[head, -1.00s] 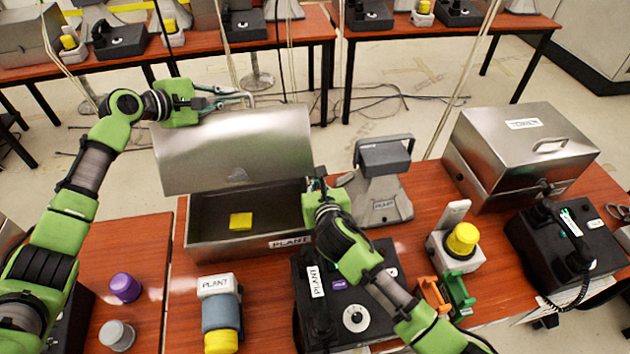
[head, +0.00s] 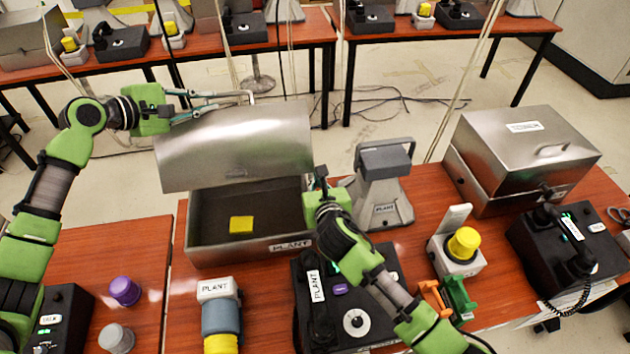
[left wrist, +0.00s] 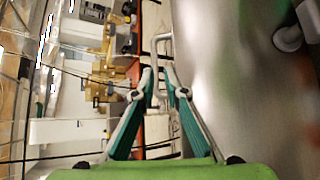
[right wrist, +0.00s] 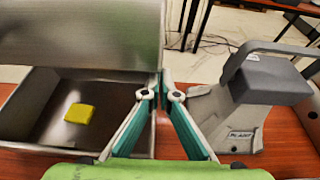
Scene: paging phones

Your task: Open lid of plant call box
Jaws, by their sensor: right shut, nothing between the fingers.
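The plant call box (head: 215,255) is a metal box on the wooden table, with a PLANT label on its front. Its metal lid (head: 235,150) stands raised and tilted back, so the inside shows with a yellow block (head: 241,224) in it. My left gripper (head: 248,97) is at the lid's far edge, shut on the lid handle (left wrist: 160,48). My right gripper (head: 318,180) is shut and empty beside the box's right side. It also shows in the right wrist view (right wrist: 161,85), between the box and the grey PLANT-labelled device (head: 383,190).
A black PLANT phone (head: 375,310) lies below my right arm. A closed metal box (head: 520,150) and another black phone (head: 575,240) are at right. A yellow-capped device (head: 460,245) and purple cap (head: 124,291) stand on the tables.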

